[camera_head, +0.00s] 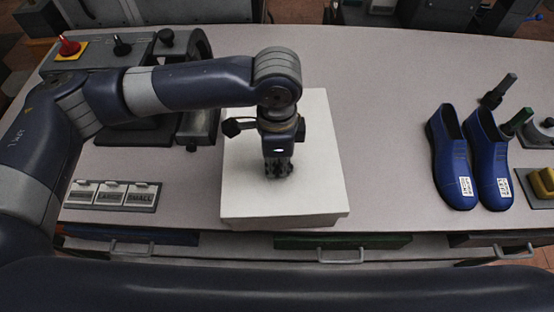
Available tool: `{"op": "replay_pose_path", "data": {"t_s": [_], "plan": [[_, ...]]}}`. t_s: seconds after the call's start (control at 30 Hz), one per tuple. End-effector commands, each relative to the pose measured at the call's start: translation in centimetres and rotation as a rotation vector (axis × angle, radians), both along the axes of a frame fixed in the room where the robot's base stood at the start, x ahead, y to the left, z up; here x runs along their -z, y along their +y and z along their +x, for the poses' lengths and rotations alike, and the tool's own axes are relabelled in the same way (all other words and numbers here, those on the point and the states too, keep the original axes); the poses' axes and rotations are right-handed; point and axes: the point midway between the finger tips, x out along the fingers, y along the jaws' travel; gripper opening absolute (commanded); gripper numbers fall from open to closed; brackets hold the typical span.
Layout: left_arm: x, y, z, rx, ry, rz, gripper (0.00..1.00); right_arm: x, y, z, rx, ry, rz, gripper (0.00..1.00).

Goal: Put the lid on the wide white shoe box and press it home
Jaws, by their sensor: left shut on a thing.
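The wide white shoe box (300,223) stands near the front edge of the table, with its white lid (317,140) lying over its top. Only a narrow strip of the box's front wall shows below the lid, and I cannot tell whether the lid is fully seated. My left gripper (279,172) points down over the middle of the lid, shut, with its fingertips at or just above the lid's surface. What is between the fingers is too small and dark to tell. My right gripper is not in view.
Two blue shoes (456,165) with white tags stand to the right. A grey machine with a red knob (69,46) stands at the back left. A labelled size tray (112,195) lies at the front left. The table between box and shoes is clear.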

Motion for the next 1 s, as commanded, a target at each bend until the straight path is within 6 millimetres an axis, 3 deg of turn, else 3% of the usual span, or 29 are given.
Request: {"op": "replay_pose_path", "data": {"t_s": [1.0], "plan": [[0.06,0.00,0.02,0.000,-0.001,0.000,0.00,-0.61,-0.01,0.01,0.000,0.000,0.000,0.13]]}}
